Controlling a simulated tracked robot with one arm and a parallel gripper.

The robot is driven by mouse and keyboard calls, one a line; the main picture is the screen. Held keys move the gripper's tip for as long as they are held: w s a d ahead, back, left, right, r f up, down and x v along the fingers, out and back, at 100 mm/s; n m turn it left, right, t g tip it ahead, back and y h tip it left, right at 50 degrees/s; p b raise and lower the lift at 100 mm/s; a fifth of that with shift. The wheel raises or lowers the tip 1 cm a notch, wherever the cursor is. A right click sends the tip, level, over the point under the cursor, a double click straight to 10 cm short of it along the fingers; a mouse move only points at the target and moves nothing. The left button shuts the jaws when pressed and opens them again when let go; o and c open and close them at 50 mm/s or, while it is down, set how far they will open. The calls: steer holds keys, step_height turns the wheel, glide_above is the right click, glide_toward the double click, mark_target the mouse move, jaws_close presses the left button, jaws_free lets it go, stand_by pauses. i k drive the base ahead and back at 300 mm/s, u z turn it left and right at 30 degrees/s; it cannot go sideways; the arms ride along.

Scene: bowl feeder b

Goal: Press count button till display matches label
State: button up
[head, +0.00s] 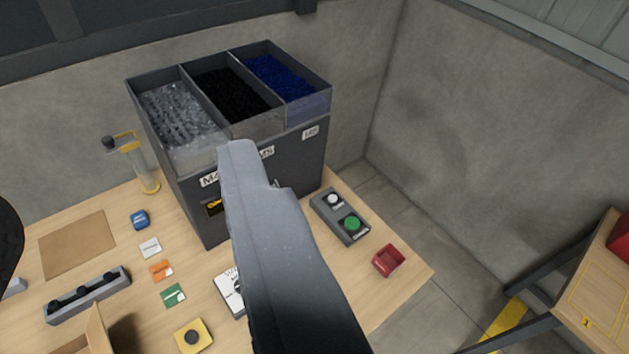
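A dark feeder cabinet (300,158) stands on the wooden table, with three open bins on top holding clear, black and blue parts. White labels sit on its front; the left one (209,180) starts with "M" and is partly covered. A small black display with yellow marks (214,208) is half hidden behind my gripper; its number is unreadable. A grey control box (347,232) to the right carries a white button (334,199) and a green button (352,223). My gripper (240,150) reaches up through the middle, in front of the cabinet in the picture, its fingers not separable.
A printed white card (227,288) is partly behind my gripper. A red tray (389,260) lies near the table's right edge. Small cards, a yellow block (191,337), a grey rack (87,294) and a yellow-handled dispenser (140,160) are on the left. Another table (600,290) stands right.

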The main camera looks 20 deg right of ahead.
mark_target(351, 223)
steer(key=u, duration=0.8)
steer(key=k, duration=2)
steer(key=z, duration=0.75)
steer(key=i, duration=1)
steer(key=u, duration=0.05)
